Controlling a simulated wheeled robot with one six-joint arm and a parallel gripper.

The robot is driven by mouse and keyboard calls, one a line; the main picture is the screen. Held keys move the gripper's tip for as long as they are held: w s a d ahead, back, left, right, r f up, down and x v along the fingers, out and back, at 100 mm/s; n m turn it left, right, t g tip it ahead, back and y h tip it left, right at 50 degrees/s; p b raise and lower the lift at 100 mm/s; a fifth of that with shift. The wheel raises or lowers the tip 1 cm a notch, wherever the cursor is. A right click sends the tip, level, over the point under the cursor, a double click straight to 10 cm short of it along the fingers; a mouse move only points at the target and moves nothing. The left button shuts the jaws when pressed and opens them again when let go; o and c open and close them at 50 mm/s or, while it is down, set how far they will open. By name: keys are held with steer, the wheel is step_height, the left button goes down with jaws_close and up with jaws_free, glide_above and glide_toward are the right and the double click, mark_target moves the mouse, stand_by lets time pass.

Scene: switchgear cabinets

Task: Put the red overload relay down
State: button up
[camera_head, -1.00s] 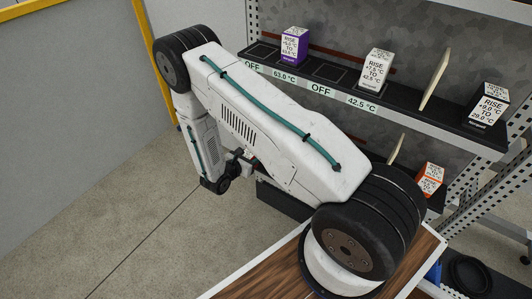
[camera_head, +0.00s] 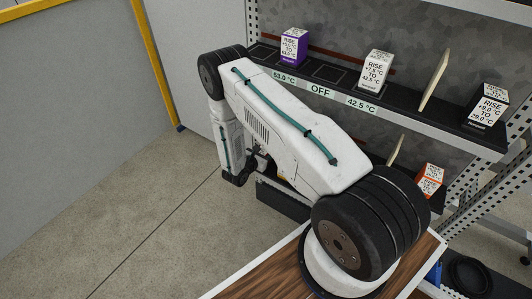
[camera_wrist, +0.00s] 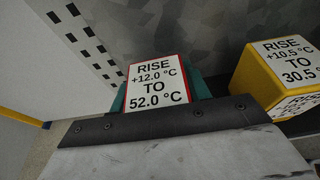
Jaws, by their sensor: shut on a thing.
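The red overload relay (camera_wrist: 157,86) shows in the wrist view as a white-labelled block with red edges, reading "RISE +12.0 °C TO 52.0 °C". My gripper (camera_wrist: 159,82) is shut on it, with a teal finger at each side. In the head view my arm hides the gripper and the red relay. I cannot tell whether the relay's underside touches a surface.
A yellow relay (camera_wrist: 284,76) stands close on the right in the wrist view. In the head view, the upper shelf (camera_head: 330,75) holds a purple relay (camera_head: 293,47) and white relays (camera_head: 375,70). An orange-edged relay (camera_head: 430,179) is on the lower shelf.

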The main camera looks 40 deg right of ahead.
steer(key=shift+w+d+f, duration=0.1)
steer(key=shift+d+f, duration=0.1)
steer(key=shift+f, duration=0.05)
steer(key=o, duration=1.1)
steer(key=shift+f, duration=0.1)
steer(key=shift+r, duration=0.2)
steer(key=v, duration=1.2)
